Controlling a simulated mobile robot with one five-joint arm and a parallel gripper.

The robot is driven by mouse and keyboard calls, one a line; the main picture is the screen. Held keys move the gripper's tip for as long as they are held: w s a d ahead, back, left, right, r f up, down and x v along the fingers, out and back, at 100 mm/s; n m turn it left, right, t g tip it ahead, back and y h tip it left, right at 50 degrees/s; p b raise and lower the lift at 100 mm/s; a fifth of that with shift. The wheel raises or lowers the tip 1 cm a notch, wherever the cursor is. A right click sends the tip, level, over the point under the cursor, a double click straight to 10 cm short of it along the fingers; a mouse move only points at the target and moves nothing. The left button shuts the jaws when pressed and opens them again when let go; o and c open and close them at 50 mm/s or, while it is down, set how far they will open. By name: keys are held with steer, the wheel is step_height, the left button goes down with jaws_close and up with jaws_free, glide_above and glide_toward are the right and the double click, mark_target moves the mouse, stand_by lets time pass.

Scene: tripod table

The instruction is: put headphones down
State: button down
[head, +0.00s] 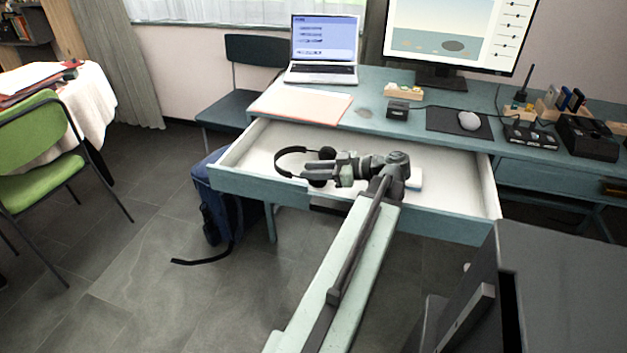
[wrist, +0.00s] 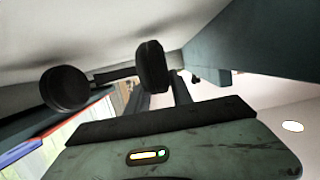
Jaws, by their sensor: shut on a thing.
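The black headphones (head: 283,160) are at the left part of the open desk drawer (head: 455,170). The headband points left and the ear cups are near my gripper's tips. My gripper (head: 325,168) reaches left over the drawer and is shut on the headphones. In the wrist view both ear cups of the headphones (wrist: 65,88) show beyond the gripper body, one close to the fingers. The exact grip point is hidden. I cannot tell whether the headphones touch the drawer floor.
A pale block (head: 416,180) lies in the drawer beside my wrist. The desk top holds a laptop (head: 322,50), a monitor (head: 450,35), a pink folder (head: 300,103) and a mouse (head: 469,121). A blue backpack (head: 212,200) stands below the drawer's left side. The drawer's left floor looks clear.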

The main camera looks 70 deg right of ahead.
steer(key=shift+f, duration=0.35)
steer(key=c, duration=1.1)
jaws_free()
steer(key=shift+r, duration=0.1)
steer(key=shift+s+r+p, duration=0.1)
steer(key=shift+r+p, duration=0.15)
steer(key=shift+p, duration=0.15)
steer(key=p+v, duration=0.2)
steer(key=v, duration=0.8)
steer(key=shift+s+d+r+p, duration=0.1)
steer(key=shift+s+p, duration=0.2)
steer(key=shift+p, duration=0.1)
steer(key=shift+s, duration=0.55)
